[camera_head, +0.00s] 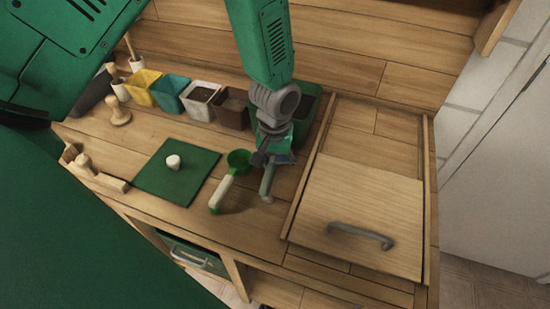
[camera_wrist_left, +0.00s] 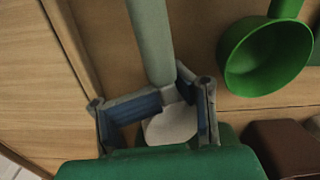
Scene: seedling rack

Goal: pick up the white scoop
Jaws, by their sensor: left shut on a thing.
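The white scoop has a pale bowl (camera_wrist_left: 170,126) and a grey-green handle (camera_wrist_left: 150,40) in the left wrist view. In the head view its handle (camera_head: 267,183) shows below my left gripper (camera_head: 272,158), and its bowl is mostly hidden there. My left gripper, also in the left wrist view (camera_wrist_left: 150,98), is shut on the scoop, with its blue-padded fingers around the place where handle and bowl meet. I cannot tell whether the scoop is clear of the bench. My right gripper is not in view.
A green scoop (camera_head: 238,160) with a pale handle lies just left; its bowl also shows in the left wrist view (camera_wrist_left: 262,62). A green mat (camera_head: 190,185) bears a white knob. Several pots line the back, including a brown one (camera_head: 232,110). A sliding wooden lid (camera_head: 365,205) is right.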

